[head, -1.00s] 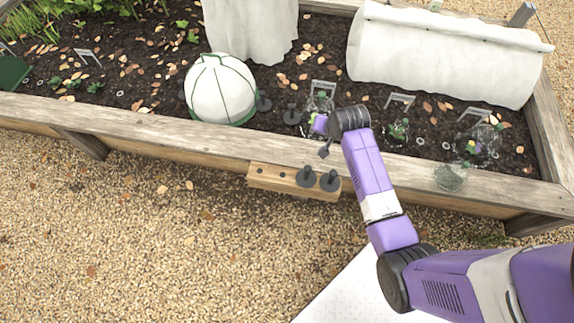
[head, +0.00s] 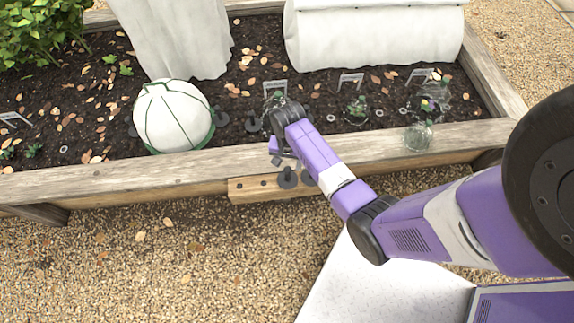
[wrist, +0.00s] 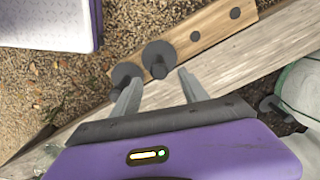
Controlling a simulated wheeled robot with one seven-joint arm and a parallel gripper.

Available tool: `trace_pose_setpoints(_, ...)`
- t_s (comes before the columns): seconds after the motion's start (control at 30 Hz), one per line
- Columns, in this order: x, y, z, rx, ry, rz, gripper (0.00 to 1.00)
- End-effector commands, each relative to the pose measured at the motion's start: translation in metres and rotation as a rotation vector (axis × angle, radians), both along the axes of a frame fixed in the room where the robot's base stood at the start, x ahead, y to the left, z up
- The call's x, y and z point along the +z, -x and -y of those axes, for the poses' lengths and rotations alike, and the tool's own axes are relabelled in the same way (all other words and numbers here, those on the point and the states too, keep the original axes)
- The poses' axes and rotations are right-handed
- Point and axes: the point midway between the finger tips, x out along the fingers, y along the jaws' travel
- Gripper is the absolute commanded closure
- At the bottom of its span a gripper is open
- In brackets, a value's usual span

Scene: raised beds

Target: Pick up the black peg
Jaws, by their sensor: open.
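Two black pegs with round flanges stand in a wooden block on the front of the raised bed. The left peg (head: 287,179) shows in the head view, and the right peg (head: 308,179) is partly behind my arm. In the wrist view both pegs show just beyond my fingertips, one peg (wrist: 158,60) near the gap between them and the other (wrist: 127,74) by the left finger. My gripper (wrist: 159,78) is open and empty. In the head view my gripper (head: 284,160) is above the wooden block (head: 250,188), close to the pegs.
More black pegs stand in the soil, one (head: 252,122) near the white cloche (head: 172,118). The bed's wooden front rail (head: 110,172) runs under my arm. The gravel in front is open.

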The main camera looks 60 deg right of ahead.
Motion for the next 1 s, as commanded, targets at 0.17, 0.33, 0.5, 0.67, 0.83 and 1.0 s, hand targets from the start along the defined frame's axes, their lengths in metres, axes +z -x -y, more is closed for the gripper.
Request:
trace_pose_setpoints(0.17, -0.026, 0.001, -0.003, -0.001, -0.001, -0.001, 0.49)
trace_pose_setpoints(0.33, -0.045, 0.001, -0.003, -0.001, 0.0, 0.0, 0.49)
trace_pose_setpoints(0.5, -0.049, 0.0, -0.003, 0.0, 0.001, 0.001, 0.49)
trace_pose_setpoints(0.67, -0.048, 0.0, -0.003, 0.0, 0.001, 0.001, 0.54)
trace_pose_setpoints(0.83, -0.048, 0.0, -0.003, 0.0, 0.001, 0.001, 0.88)
trace_pose_setpoints(1.0, -0.048, 0.0, -0.003, 0.0, 0.001, 0.001, 1.0)
